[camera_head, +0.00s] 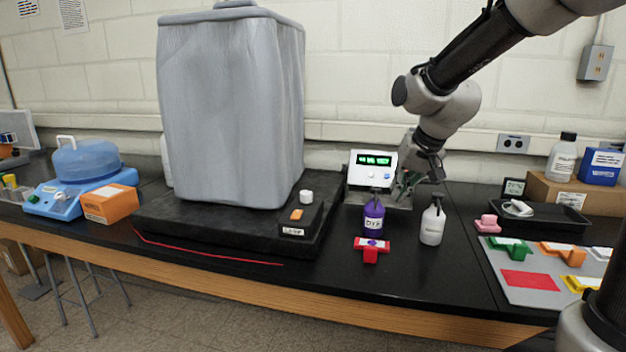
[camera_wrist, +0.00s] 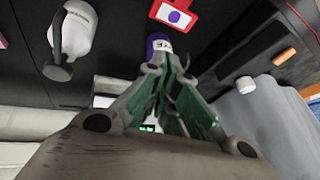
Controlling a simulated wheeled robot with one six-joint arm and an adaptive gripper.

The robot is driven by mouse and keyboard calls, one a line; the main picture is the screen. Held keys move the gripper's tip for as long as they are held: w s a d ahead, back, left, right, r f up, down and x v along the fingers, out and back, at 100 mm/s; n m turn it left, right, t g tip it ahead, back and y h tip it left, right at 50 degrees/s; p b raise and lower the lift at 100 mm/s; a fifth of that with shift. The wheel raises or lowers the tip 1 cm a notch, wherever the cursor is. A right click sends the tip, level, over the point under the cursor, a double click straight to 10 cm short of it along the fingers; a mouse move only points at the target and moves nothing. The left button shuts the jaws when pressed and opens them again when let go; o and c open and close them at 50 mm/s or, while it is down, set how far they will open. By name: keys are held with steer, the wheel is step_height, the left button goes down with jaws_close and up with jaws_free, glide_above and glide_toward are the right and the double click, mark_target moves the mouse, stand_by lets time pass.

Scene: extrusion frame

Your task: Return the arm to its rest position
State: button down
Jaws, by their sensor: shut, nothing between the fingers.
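My gripper (camera_head: 405,190) hangs from my grey and black arm above the back of the black bench, in front of the white device with a green display (camera_head: 373,164). Its green-padded fingers, also in the wrist view (camera_wrist: 170,75), are together with nothing between them. The purple dye bottle (camera_head: 374,217) stands upright just to the left of the gripper; it also shows beyond the fingertips in the wrist view (camera_wrist: 157,44). A white bottle with a dark nozzle (camera_head: 432,224) stands to the right.
A large grey covered box (camera_head: 232,110) stands on a black base (camera_head: 165,225) at left. At right are a grey board with coloured pieces (camera_head: 520,290), a black tray (camera_head: 560,222) and a cardboard box (camera_head: 545,190). The air above the bench's middle looks free.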

steer(key=s+d+r+h, duration=0.1)
steer(key=s+d, duration=0.5)
steer(key=s, duration=0.6)
steer(key=s+d+r+n+h, duration=0.1)
steer(key=s+d, duration=0.5)
steer(key=s, duration=0.7)
steer(key=shift+s+r+n+g, duration=0.2)
steer(key=shift+r+n+g, duration=0.1)
steer(key=shift+r+g, duration=0.1)
